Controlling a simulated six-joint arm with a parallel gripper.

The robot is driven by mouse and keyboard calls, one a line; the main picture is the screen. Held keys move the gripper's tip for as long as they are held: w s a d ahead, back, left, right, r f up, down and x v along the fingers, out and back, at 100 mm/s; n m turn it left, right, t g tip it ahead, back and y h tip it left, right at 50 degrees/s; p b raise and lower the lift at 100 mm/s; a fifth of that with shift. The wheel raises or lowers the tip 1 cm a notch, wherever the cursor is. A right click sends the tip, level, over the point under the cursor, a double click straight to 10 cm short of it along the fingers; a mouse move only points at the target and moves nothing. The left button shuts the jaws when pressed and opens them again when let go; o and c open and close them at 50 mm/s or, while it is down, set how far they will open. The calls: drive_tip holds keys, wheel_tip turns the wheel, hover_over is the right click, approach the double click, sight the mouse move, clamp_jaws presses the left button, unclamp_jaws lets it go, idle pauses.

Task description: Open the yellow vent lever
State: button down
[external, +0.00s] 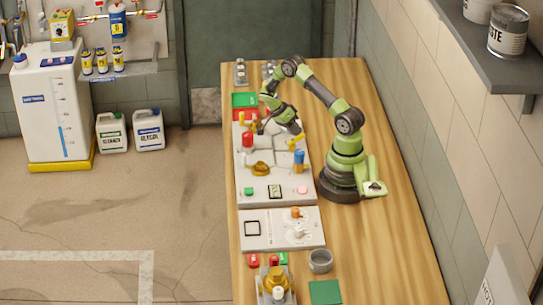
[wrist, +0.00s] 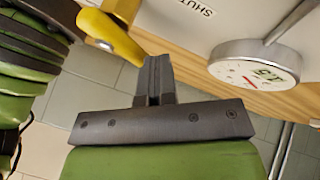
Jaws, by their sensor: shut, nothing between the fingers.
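My gripper (wrist: 154,62) is shut and empty. Its fingertips are just right of the lever's lower end; I cannot tell whether they touch it. In the external view my gripper (external: 261,129) is low over the far part of the grey valve panel (external: 252,177). I cannot tell which is the vent lever.
A round gauge (wrist: 256,66) sticks out right of my fingers, near a "SHUT" label (wrist: 194,6). A red knob (external: 247,140), a brass knob (external: 260,168) and a blue valve (external: 299,160) stand on the panel. Bare wooden bench (external: 390,240) lies at right.

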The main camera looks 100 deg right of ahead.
sight(303, 135)
drive_tip(key=m, duration=0.1)
drive_tip(key=s+m+y, duration=0.1)
drive_tip(key=m, duration=0.1)
drive_tip(key=shift+s+a+t+y, duration=0.15)
drive_tip(key=shift+a+t+y, duration=0.15)
drive_tip(key=shift+t, duration=0.1)
drive_tip(key=m+y, duration=0.1)
drive_tip(key=s+a+m+t, duration=0.1)
drive_tip(key=m, duration=0.1)
drive_tip(key=shift+s+y, duration=0.1)
drive_tip(key=shift+y, duration=0.3)
drive_tip(key=shift+s+a, duration=0.1)
drive_tip(key=shift+a, duration=0.05)
drive_tip(key=shift+s+a, duration=0.1)
drive_tip(key=v, duration=1)
drive_tip(key=shift+s+d, duration=0.2)
drive_tip(key=shift+s, duration=0.1)
